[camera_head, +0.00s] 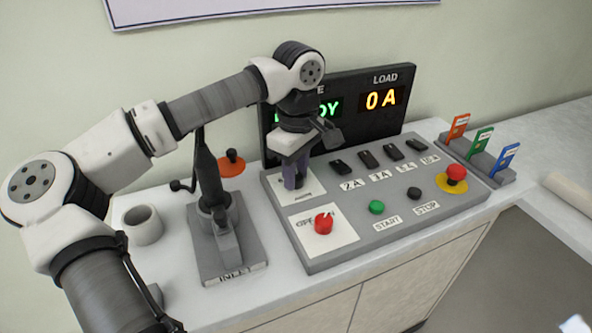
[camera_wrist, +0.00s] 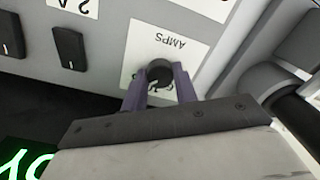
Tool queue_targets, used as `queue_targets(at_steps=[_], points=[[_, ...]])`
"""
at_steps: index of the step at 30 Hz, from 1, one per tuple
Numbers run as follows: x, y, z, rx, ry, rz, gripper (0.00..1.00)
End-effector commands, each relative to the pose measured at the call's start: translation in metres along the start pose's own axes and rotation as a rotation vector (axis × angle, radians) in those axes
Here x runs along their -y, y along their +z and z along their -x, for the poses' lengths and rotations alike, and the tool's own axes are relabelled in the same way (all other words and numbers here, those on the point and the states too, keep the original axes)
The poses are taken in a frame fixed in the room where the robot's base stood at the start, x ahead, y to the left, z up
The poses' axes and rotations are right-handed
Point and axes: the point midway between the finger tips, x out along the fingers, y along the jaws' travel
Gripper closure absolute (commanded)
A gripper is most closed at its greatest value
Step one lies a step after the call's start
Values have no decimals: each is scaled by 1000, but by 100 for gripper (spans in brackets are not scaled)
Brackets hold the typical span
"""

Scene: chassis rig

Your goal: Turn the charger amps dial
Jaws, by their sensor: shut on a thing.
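The amps dial (camera_wrist: 159,72) is a dark round knob on a white plate (camera_wrist: 138,42) marked AMPS in the wrist view. My gripper (camera_wrist: 160,84) points down at the panel, with its purple fingers shut on the dial, one on each side. In the head view my gripper (camera_head: 294,184) stands over the AMPS plate (camera_head: 312,196) at the panel's back left, and its fingers hide the dial there. The dial's pointer cannot be made out, and the scale marks are partly covered.
The grey panel (camera_head: 345,238) also bears a red OFF knob (camera_head: 323,223), a green START button (camera_head: 376,207), a black STOP button (camera_head: 414,193), a red emergency button (camera_head: 455,174) and several black switches. The display (camera_head: 381,98) reads LOAD 0 A. A lever stand (camera_head: 226,255) is left.

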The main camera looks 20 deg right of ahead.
Motion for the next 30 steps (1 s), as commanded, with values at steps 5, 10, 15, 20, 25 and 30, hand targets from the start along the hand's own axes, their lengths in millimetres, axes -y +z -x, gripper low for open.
queue_targets(at_steps=[5,10,15,20,25,30], points=[[0,0,0,-1,0,-55,94],[0,0,0,-2,0,-78,94],[0,0,0,-2,0,-83,94],[0,0,0,-3,1,-82,94],[0,0,0,-3,1,-82,58],[0,0,0,-2,0,-82,50]])
